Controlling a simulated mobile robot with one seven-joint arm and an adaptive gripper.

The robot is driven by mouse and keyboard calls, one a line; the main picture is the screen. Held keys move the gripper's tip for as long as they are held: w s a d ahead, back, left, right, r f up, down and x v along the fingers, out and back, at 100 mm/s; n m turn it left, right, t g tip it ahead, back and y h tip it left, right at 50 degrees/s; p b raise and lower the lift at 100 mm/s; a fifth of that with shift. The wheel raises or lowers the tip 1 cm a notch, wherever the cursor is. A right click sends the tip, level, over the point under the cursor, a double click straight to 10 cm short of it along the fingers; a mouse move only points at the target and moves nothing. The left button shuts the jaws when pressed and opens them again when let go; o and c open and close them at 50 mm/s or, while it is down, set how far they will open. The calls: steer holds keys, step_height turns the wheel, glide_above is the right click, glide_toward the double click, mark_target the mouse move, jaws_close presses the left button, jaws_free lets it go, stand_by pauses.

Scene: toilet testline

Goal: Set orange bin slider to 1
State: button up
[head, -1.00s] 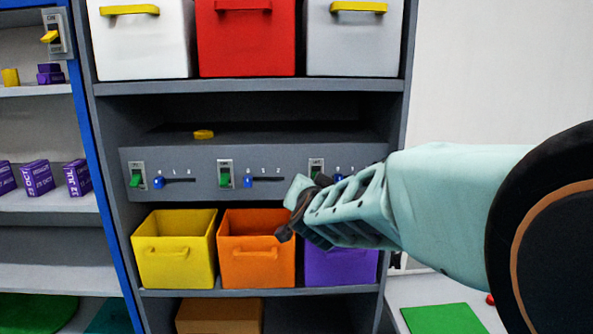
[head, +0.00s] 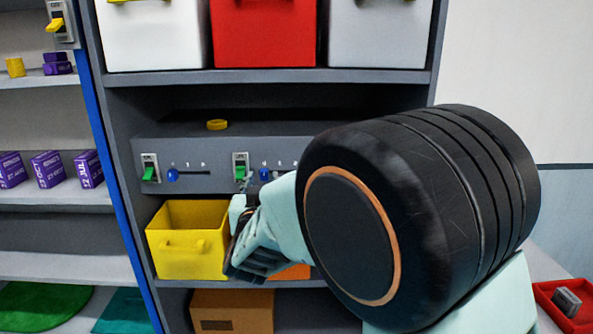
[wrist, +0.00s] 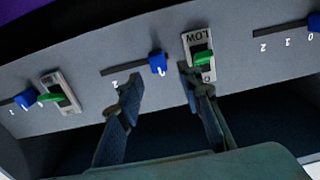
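The orange bin (head: 292,272) is mostly hidden behind my arm in the head view. Above it on the grey panel is its slider, with a blue knob (head: 264,174). In the wrist view the panel appears upside down, and the knob (wrist: 157,62) sits at the 0 end of its slot. My gripper (wrist: 160,84) is open and empty, with one finger to each side of the knob. The fingertips are close to the panel; I cannot tell whether they touch it. In the head view my gripper (head: 246,196) is just below the knob.
A switch with a green lever (wrist: 203,57) is right beside one fingertip in the wrist view. The yellow bin slider knob (head: 172,175) is further left. A yellow bin (head: 188,240) stands below the panel. A yellow ring-like object (head: 217,125) lies on top of the panel.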

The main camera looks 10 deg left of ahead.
mark_target(264, 173)
steer(key=shift+p+x, duration=0.3)
steer(key=shift+x, duration=1.65)
steer(key=shift+c, duration=0.3)
jaws_close()
